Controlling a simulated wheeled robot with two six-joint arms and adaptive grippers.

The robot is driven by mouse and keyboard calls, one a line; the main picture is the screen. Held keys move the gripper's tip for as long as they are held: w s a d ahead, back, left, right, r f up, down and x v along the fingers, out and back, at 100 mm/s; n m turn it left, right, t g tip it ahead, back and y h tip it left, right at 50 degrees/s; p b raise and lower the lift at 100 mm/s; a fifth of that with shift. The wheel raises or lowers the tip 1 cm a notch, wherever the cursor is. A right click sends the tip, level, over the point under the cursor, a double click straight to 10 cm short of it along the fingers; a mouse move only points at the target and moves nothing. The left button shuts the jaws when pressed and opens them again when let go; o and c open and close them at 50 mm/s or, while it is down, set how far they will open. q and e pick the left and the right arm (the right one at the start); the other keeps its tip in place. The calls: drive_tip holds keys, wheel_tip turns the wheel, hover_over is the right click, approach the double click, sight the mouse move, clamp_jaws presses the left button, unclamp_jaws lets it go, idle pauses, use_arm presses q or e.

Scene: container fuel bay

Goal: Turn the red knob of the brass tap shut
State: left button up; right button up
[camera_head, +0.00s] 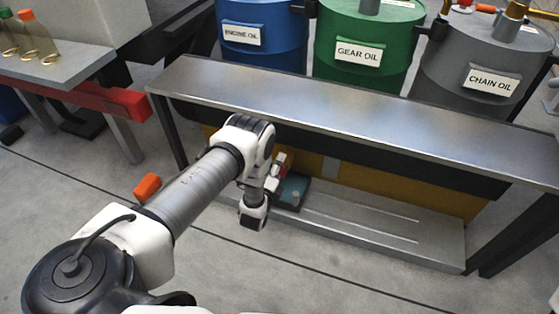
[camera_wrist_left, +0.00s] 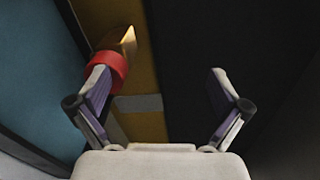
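A red ring-shaped part (camera_wrist_left: 112,66), seemingly the red knob, shows in the left wrist view with a brass-coloured piece (camera_wrist_left: 125,42) just beyond it. My left gripper (camera_wrist_left: 160,76) is open, with nothing between its fingertips. Its left finger overlaps the red part in that view, so the red part lies to the left of the gap; I cannot tell whether they touch. In the head view my left arm reaches down in front of the metal bench, and a small red patch shows by its wrist; its fingers are not clear there. My right gripper is not in view.
The metal bench (camera_head: 330,105) overhangs the low grey step (camera_head: 390,230). A dark box with a teal top (camera_head: 293,190) sits beside my left wrist. Blue (camera_head: 262,40), green (camera_head: 365,50) and grey (camera_head: 480,70) drums stand behind. An orange object (camera_head: 147,187) lies left of my arm.

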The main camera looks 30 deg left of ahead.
use_arm(q)
drive_tip(key=r, duration=0.4)
drive_tip(key=shift+w+r, duration=0.15)
drive_tip(key=shift+w, duration=0.15)
drive_tip(key=shift+c, duration=0.4)
